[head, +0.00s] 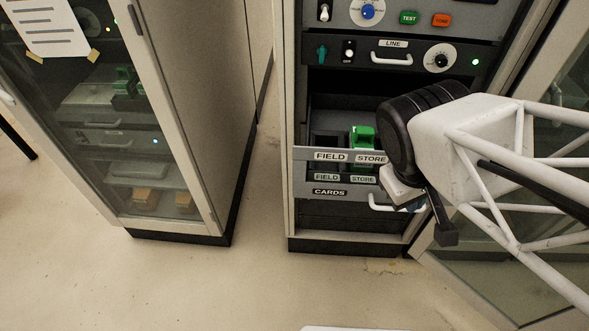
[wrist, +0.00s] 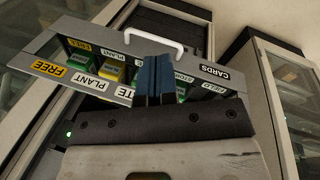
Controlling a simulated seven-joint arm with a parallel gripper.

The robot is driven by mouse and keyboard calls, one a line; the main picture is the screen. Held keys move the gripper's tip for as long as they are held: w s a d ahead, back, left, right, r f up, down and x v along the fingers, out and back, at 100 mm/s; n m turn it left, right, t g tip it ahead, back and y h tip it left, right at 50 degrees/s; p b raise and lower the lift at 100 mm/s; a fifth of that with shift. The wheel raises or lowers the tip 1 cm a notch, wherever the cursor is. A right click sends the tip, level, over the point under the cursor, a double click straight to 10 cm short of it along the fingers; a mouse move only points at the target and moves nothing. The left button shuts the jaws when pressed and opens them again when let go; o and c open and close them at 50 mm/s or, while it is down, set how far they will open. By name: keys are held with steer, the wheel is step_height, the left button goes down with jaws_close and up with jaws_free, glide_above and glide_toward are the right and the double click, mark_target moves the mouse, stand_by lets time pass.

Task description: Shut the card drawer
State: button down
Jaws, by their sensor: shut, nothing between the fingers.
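The card drawer (head: 313,167) is pulled out of the right-hand cabinet in the head view. Its grey front carries FIELD, STORE and CARDS labels, and a green card (head: 362,133) stands inside. The white drawer handle (head: 378,206) is partly hidden by my arm. My gripper (head: 413,205) is at the right part of the drawer front, close to the handle; contact cannot be told. In the wrist view the drawer (wrist: 122,92) appears turned, with its handle (wrist: 150,38) above my shut, empty blue fingers (wrist: 155,78), which overlap the drawer front.
Above the drawer is a panel with a LINE label, a second handle (head: 391,59) and a knob (head: 439,58). A glass-doored cabinet (head: 175,120) stands at the left. A glass door (head: 520,265) stands open at the right. The floor (head: 200,285) in front is clear.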

steer(key=s+a+f+n+t, duration=0.1)
steer(key=a+f+n+t, duration=0.3)
steer(key=a+n, duration=0.3)
steer(key=s+a+f+n+t+y, duration=0.1)
steer(key=a+f+n+t, duration=0.3)
steer(key=n, duration=1)
steer(key=s+a+f+n+t+y, duration=0.1)
steer(key=s+a+f+n+t, duration=0.2)
steer(key=a+f+n+t, duration=0.2)
steer(key=shift+a+n+t, duration=1.9)
steer(key=shift+a+n, duration=0.45)
steer(key=shift+n, duration=0.35)
steer(key=shift+w, duration=0.25)
steer(key=w, duration=1.3)
steer(key=shift+w, duration=0.3)
